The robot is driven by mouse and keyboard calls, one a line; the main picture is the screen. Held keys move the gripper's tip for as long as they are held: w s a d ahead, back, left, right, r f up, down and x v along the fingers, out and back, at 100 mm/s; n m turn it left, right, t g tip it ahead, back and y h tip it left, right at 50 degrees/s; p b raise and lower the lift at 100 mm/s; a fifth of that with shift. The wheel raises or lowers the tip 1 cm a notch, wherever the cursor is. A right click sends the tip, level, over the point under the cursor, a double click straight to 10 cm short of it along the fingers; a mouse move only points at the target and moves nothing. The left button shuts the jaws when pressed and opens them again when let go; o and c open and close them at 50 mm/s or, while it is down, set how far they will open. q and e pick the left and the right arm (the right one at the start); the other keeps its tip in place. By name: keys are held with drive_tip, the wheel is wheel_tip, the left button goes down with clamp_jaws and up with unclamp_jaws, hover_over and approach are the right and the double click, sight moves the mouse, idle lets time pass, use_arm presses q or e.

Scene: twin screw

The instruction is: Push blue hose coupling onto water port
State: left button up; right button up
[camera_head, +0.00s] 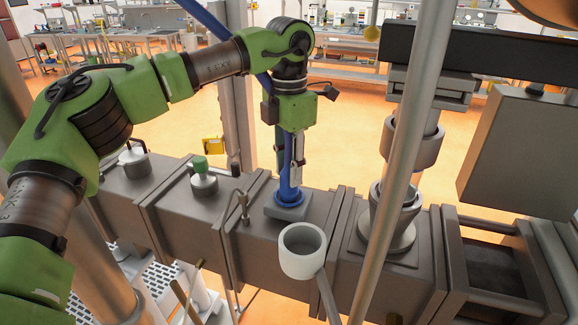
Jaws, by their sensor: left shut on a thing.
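My left gripper (297,160), on the green arm from the left, points down above the grey barrel and is shut on the blue hose coupling (289,188). The blue hose (205,17) comes in from the top and runs behind my arm down to the coupling. The coupling's lower end meets a square blue-grey base (286,207) on top of the barrel, where the water port appears to be. The port itself is hidden, so I cannot tell how far the coupling sits on it. My right gripper is not in view.
A white cup-shaped funnel (303,262) stands in front of the coupling. A slanted grey pole (398,165) and a metal feed column (396,205) stand to the right. A green-capped fitting (203,176) sits on the barrel (200,217) to the left.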

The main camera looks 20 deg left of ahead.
use_arm(q)
drive_tip(key=shift+f, duration=0.2)
drive_tip(key=o, duration=1.1)
drive_tip(key=shift+r, duration=0.1)
